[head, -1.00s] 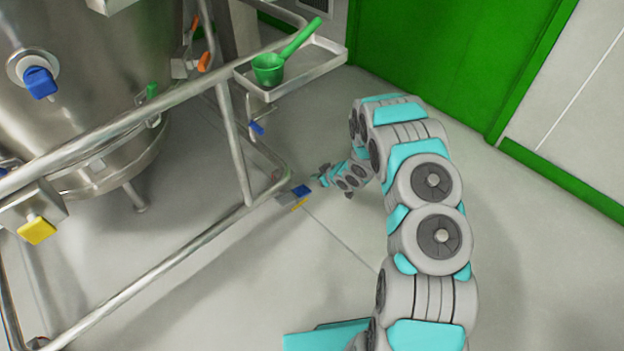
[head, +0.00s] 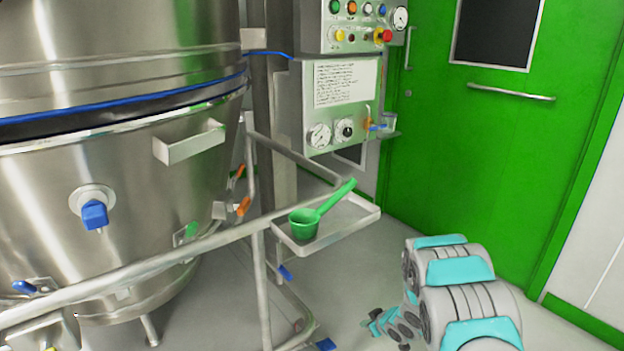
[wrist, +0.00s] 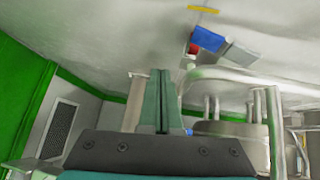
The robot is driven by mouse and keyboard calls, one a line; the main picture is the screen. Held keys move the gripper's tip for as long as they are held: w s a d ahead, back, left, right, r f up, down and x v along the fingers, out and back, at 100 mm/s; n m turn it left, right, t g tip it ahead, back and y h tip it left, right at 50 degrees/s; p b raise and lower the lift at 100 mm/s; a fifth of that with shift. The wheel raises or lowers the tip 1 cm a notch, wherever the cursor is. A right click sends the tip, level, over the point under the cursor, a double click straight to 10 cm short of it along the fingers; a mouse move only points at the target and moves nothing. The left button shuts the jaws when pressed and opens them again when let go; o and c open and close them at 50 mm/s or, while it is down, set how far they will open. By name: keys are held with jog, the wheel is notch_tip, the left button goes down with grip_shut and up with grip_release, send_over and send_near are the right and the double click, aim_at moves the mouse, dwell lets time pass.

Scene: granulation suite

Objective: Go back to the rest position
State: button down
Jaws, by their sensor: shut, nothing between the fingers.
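My gripper (wrist: 157,100) is in the middle of the wrist view. Its two teal fingers are together, with nothing between them. In the head view my gripper (head: 372,324) is small and low, left of my arm, over the floor and right of the steel frame. My arm covers the lower right of the head view, and its lower part is outside the picture.
A steel vessel (head: 120,190) fills the left, with a pipe rail (head: 150,268) before it. A tray (head: 345,233) holds a green scoop (head: 305,222). A control panel (head: 335,100) stands behind, and a green door (head: 470,150) at the back right. Bare floor surrounds my gripper.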

jog(key=s+d+r+m+h, duration=0.2)
jog(key=d+r+h, duration=0.2)
jog(key=d+r, duration=0.55)
jog(key=s+d+r+m+g+h, duration=0.1)
jog(key=s+r+m+g+h, duration=0.2)
jog(key=s+r, duration=0.9)
jog(key=s+a+r+g+y, duration=0.1)
jog(key=s+a+r, duration=0.3)
jog(key=s, duration=0.7)
jog(key=s+a+r+m+g+y, duration=0.1)
jog(key=s+a+r+g, duration=0.2)
jog(key=s, duration=0.9)
jog(key=s+a+r+m+g+y, duration=0.1)
jog(key=s+a+r, duration=0.4)
jog(key=s, duration=0.6)
jog(key=shift+s+a+g+y, duration=0.35)
jog(key=shift+a+g, duration=0.25)
jog(key=shift+a, duration=0.35)
jog(key=shift+a, duration=0.1)
